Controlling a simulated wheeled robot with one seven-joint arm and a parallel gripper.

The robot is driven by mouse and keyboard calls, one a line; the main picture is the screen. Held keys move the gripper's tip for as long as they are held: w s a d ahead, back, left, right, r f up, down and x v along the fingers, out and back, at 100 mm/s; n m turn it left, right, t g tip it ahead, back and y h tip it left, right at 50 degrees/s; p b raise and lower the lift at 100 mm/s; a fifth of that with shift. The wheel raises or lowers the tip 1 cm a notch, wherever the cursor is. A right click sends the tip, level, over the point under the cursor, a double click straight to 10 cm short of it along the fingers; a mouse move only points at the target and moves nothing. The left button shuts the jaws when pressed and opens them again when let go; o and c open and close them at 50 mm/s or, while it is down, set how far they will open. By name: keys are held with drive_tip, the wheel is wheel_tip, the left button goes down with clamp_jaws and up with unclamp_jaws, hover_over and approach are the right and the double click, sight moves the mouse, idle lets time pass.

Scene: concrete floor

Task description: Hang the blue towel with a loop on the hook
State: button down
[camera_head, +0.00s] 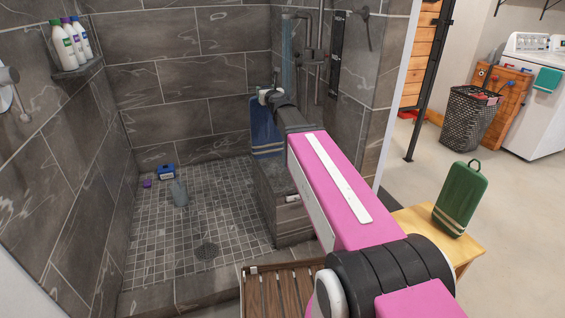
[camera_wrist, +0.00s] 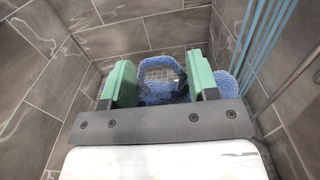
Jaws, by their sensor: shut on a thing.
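The blue towel (camera_head: 264,130) hangs down from my gripper (camera_head: 268,97) inside the shower, against the grey tiled wall; my arm hides part of it. In the wrist view, blue cloth (camera_wrist: 155,55) shows between and beyond the two green fingers of my gripper (camera_wrist: 160,75), with floor tiles visible through an opening in it. The fingers stand apart with the blue towel between them. The exact grip on the loop is too small to tell. A wooden board with small knobs or hooks (camera_head: 501,86) stands at the right beside the white washer; which hook is meant cannot be told.
A green towel with a loop (camera_head: 461,200) stands on a wooden stool (camera_head: 470,242). A teal cloth (camera_head: 547,79) hangs by the washer (camera_head: 535,125). A dark basket (camera_head: 472,115) stands nearby. Bottles (camera_head: 70,42) fill a corner shelf. The concrete floor at right is mostly clear.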

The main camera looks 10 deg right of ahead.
drive_tip(key=shift+w+a, duration=0.1)
drive_tip(key=shift+w, duration=0.35)
drive_tip(key=w+d+f, duration=0.6)
drive_tip(key=d+f, duration=0.4)
drive_tip(key=shift+f, duration=0.4)
idle(0.3)
drive_tip(key=shift+c, duration=1.9)
unclamp_jaws()
